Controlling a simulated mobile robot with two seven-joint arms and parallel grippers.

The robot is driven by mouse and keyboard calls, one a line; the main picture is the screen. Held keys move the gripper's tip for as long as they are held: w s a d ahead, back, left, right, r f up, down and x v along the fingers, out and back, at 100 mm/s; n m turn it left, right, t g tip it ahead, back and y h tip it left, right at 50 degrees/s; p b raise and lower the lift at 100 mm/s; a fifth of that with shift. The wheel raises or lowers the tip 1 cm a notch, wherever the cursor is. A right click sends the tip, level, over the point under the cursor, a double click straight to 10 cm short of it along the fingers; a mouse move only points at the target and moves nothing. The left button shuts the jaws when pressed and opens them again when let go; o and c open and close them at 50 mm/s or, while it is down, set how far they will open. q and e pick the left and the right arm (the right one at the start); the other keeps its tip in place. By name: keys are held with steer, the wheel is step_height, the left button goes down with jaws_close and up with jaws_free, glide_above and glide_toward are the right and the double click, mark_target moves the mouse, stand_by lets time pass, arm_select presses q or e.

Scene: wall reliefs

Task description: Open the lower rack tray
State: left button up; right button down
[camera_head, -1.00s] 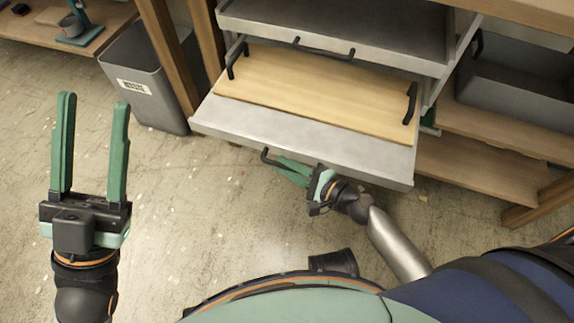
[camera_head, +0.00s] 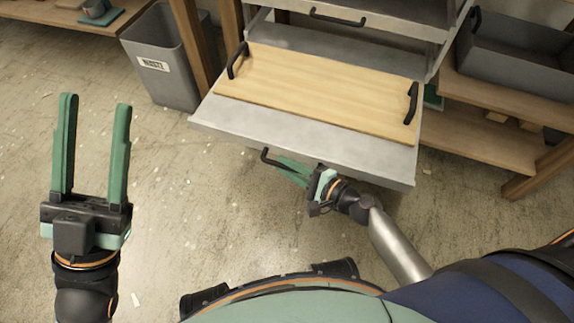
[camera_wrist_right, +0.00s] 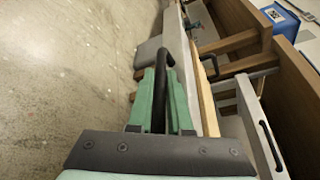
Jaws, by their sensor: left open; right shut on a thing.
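The lower rack tray (camera_head: 305,146) is a grey metal tray, pulled well out from the rack. A wooden board (camera_head: 318,92) with two black handles lies on it. My right gripper (camera_head: 280,167) is at the tray's front edge, shut on the tray's black handle (camera_head: 266,157). In the right wrist view the black handle (camera_wrist_right: 159,95) stands between the green fingers of my right gripper (camera_wrist_right: 162,85). My left gripper (camera_head: 95,105) is open and empty over the floor at the left, apart from the tray.
The upper tray (camera_head: 360,18) sits above, with its own black handle. A grey waste bin (camera_head: 165,70) stands left of the rack. A grey crate (camera_head: 520,70) is on the wooden shelf at right. The floor in front is clear.

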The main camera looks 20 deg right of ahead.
arm_select(q)
steer(key=shift+s+a, duration=0.2)
steer(key=shift+s, duration=0.1)
arm_select(e)
steer(key=shift+s+a, duration=0.15)
steer(key=shift+s, duration=0.15)
steer(key=c, duration=0.8)
jaws_free()
steer(key=shift+c, duration=0.2)
arm_select(q)
steer(key=shift+r+p, duration=0.5)
steer(key=shift+r, duration=0.05)
arm_select(e)
steer(key=v, duration=1.2)
steer(key=shift+s, duration=0.25)
arm_select(q)
steer(key=shift+f, duration=0.15)
arm_select(e)
steer(key=shift+r, duration=0.1)
